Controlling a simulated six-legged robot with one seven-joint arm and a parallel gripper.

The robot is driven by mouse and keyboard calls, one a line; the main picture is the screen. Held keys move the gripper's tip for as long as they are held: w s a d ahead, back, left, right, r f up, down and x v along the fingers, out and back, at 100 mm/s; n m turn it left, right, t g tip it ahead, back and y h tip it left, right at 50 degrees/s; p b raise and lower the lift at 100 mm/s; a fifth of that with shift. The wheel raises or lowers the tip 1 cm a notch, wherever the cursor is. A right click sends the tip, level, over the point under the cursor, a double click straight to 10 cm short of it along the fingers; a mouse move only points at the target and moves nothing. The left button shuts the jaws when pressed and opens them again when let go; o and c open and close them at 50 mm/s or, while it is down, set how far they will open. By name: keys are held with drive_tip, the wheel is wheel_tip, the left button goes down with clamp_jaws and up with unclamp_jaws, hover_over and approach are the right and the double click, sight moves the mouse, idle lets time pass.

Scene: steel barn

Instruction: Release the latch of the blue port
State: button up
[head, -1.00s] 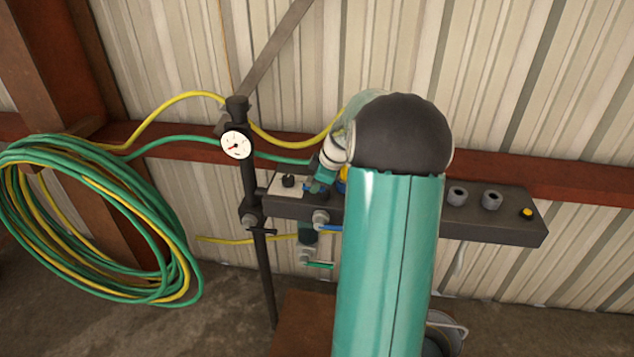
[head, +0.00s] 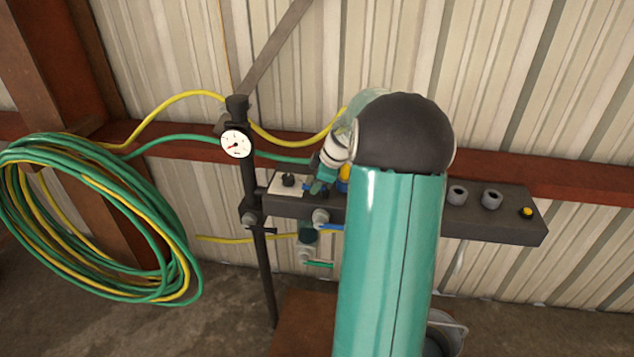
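A dark manifold bar (head: 513,233) runs across the wall, and my teal arm covers its middle. Small blue parts show beside the end of my arm, one on the bar's top (head: 307,187) and one at the arm's left edge under a yellow piece (head: 342,184). I cannot tell which belongs to the blue port, and no latch can be made out. A blue lever (head: 330,227) sits on the bar's front. My gripper (head: 317,187) is partly visible at the bar's top, close to the blue parts. Its fingers are too small and covered to read.
A post with a round gauge (head: 236,144) stands left of the bar. A green and yellow hose coil (head: 100,220) hangs at left, with hoses running behind the post. Grey sockets (head: 491,200) and a yellow button (head: 526,212) are at right. A bucket (head: 447,330) stands below.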

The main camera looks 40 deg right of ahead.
drive_tip(key=v, duration=1.3)
drive_tip(key=shift+r, duration=0.4)
drive_tip(key=shift+s, duration=0.1)
drive_tip(key=s+a+r+m+h, duration=0.1)
drive_tip(key=a+r+m, duration=0.1)
drive_tip(key=a, duration=1)
drive_tip(key=a+r+m, duration=0.1)
drive_tip(key=a+r, duration=0.1)
drive_tip(key=a, duration=1)
drive_tip(key=s+a+f+m, duration=0.3)
drive_tip(key=s+a+m, duration=0.1)
drive_tip(key=s+a, duration=0.8)
drive_tip(key=a, duration=0.3)
drive_tip(key=shift+s+a+m+t, duration=0.2)
drive_tip(key=shift+m+t, duration=0.1)
drive_tip(key=shift+d, duration=0.2)
